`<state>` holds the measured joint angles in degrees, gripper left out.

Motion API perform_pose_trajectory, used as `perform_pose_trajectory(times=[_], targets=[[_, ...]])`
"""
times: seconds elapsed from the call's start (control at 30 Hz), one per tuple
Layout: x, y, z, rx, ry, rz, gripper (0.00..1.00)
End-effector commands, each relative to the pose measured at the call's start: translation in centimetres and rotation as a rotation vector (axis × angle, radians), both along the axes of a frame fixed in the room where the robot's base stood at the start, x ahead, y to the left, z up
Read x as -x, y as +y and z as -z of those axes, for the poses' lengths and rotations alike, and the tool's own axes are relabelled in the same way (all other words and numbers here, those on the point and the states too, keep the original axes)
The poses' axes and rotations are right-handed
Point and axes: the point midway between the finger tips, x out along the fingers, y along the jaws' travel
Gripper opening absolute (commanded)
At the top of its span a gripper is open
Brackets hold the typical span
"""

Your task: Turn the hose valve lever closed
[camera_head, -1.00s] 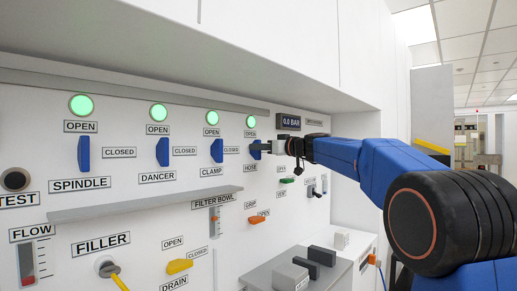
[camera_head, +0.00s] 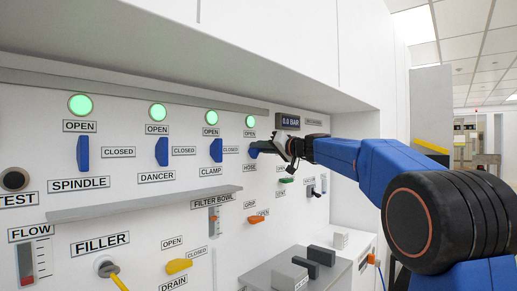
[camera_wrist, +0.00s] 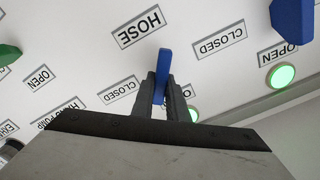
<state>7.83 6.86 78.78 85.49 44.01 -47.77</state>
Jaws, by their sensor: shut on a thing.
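The blue hose valve lever (camera_head: 254,150) is on the white panel, above the HOSE label (camera_head: 250,168) and below a green lamp (camera_head: 250,121). My gripper (camera_head: 264,147) reaches it from the right and is shut on it. In the wrist view the blue lever (camera_wrist: 163,68) stands between my two dark fingers (camera_wrist: 166,92). The lever is tilted in the head view, unlike the upright levers to its left. Its base and part of its length are hidden by my gripper.
Blue levers for clamp (camera_head: 216,150), dancer (camera_head: 162,152) and spindle (camera_head: 83,154) stand to the left, under green lamps. A pressure display (camera_head: 289,122) sits above right. Below are a green lever (camera_head: 286,180), an orange lever (camera_head: 256,219) and a shelf (camera_head: 130,203).

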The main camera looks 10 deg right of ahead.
Motion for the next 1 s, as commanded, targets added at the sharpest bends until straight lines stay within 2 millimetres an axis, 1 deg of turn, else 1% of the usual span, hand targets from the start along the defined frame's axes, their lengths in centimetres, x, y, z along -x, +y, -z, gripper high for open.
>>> perform_pose_trajectory(times=[0.6,1.0], targets=[[-0.28,-0.38,0.64,-0.468,0.341,0.002,0.0],[-0.32,-0.46,0.97,-0.693,0.505,0.002,0.0]])
